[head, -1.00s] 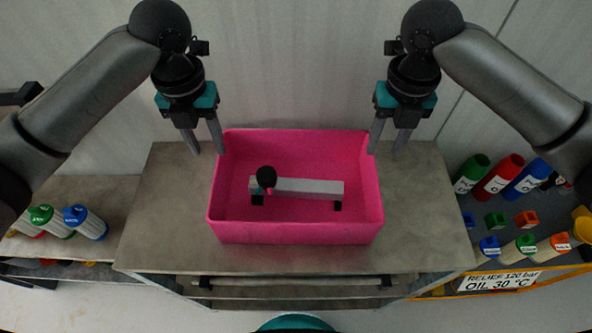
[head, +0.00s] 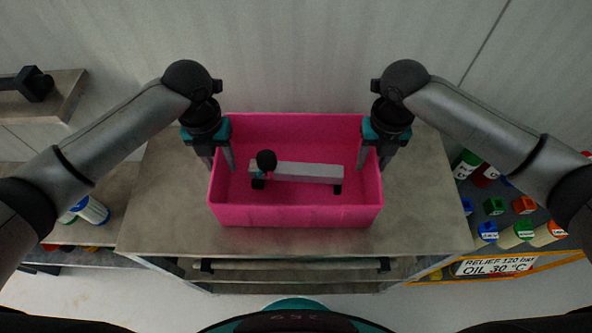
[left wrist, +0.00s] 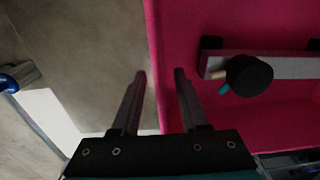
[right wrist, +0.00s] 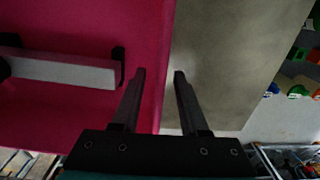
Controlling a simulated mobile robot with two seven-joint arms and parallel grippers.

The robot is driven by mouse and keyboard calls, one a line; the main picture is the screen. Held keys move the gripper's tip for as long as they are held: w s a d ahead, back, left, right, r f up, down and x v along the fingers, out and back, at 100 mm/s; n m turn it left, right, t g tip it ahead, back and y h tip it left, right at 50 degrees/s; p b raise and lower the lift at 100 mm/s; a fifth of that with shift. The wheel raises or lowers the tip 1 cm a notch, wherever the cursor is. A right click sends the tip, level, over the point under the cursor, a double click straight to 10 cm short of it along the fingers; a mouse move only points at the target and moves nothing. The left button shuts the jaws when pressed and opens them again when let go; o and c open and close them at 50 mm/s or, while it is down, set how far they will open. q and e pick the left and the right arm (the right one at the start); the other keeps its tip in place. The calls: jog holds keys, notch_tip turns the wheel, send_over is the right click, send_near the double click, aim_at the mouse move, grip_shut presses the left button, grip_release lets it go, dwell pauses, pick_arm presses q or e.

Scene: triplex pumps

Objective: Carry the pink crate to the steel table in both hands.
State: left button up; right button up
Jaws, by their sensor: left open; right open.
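The pink crate (head: 296,215) stands on a table with a grey-brown top (head: 420,220). A light grey bar with dark feet and a round black knob (head: 310,173) lies inside it. My left gripper (head: 222,168) is open at the crate's left wall; in the left wrist view its fingers (left wrist: 160,75) lie on either side of that wall's rim. My right gripper (head: 372,168) is open at the right wall; in the right wrist view its fingers (right wrist: 159,75) lie on either side of that rim. I cannot tell whether any finger touches the crate.
A rack at the right holds several coloured bottles and blocks (head: 494,206) above a sign (head: 497,265). White bottles (head: 92,210) stand on a lower surface at the left. A wall rises behind the table. The tabletop beside the crate is clear.

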aim_at(228, 179)
pick_arm(q)
jog(key=shift+f, duration=2.05)
pick_arm(e)
jog(key=shift+f, duration=2.1)
pick_arm(q)
grip_shut()
pick_arm(e)
grip_shut()
pick_arm(q)
jog(key=shift+r, duration=0.1)
pick_arm(e)
jog(key=shift+r, duration=0.1)
